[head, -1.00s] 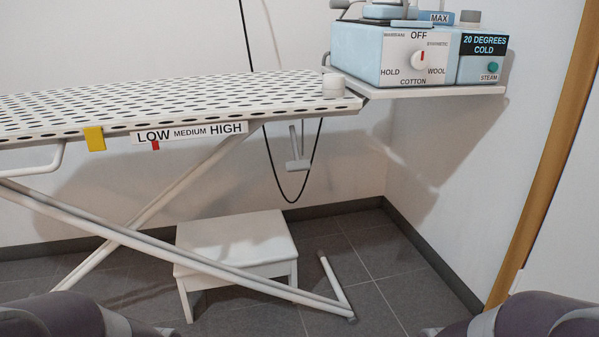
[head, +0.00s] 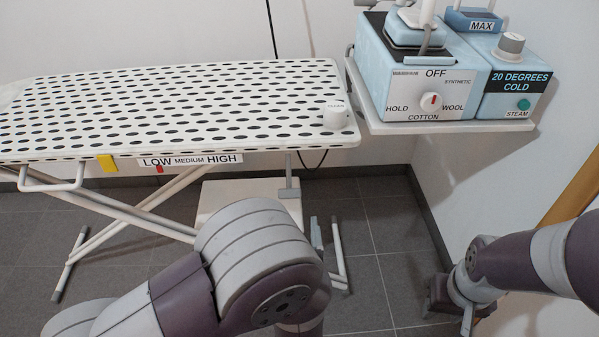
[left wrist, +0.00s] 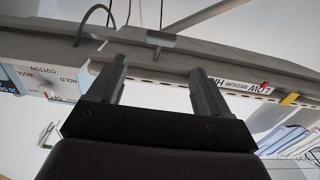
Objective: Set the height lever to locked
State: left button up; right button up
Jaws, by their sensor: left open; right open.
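A grey T-shaped lever (head: 290,188) hangs under the right end of the ironing board (head: 345,142); I take it for the height lever. It also shows in the left wrist view (left wrist: 162,40), beyond and between the fingers of my left gripper (left wrist: 158,85). That gripper is open, empty and apart from the lever. In the head view my left forearm mostly hides it. My right gripper (head: 452,312) is low at the right, far from the lever, open. A height scale (head: 190,161) reads LOW, MEDIUM, HIGH; its red pointer (head: 159,169) is under LOW.
A yellow tab (head: 107,163) is on the board's front edge. A white round knob (head: 336,115) sits on its right corner. A blue steam station (head: 415,80) stands on a side shelf (head: 385,127). A white step stool (head: 225,195) and crossed legs stand below. A black cord hangs behind.

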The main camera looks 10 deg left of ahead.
aim_at(290, 193)
pick_arm(q)
jog(key=b+x, duration=0.1)
jog(key=x, duration=0.9)
jog(key=shift+w+a+f+b, duration=0.1)
jog(key=shift+w+f+b, duration=0.05)
jog(key=shift+w+b, duration=0.25)
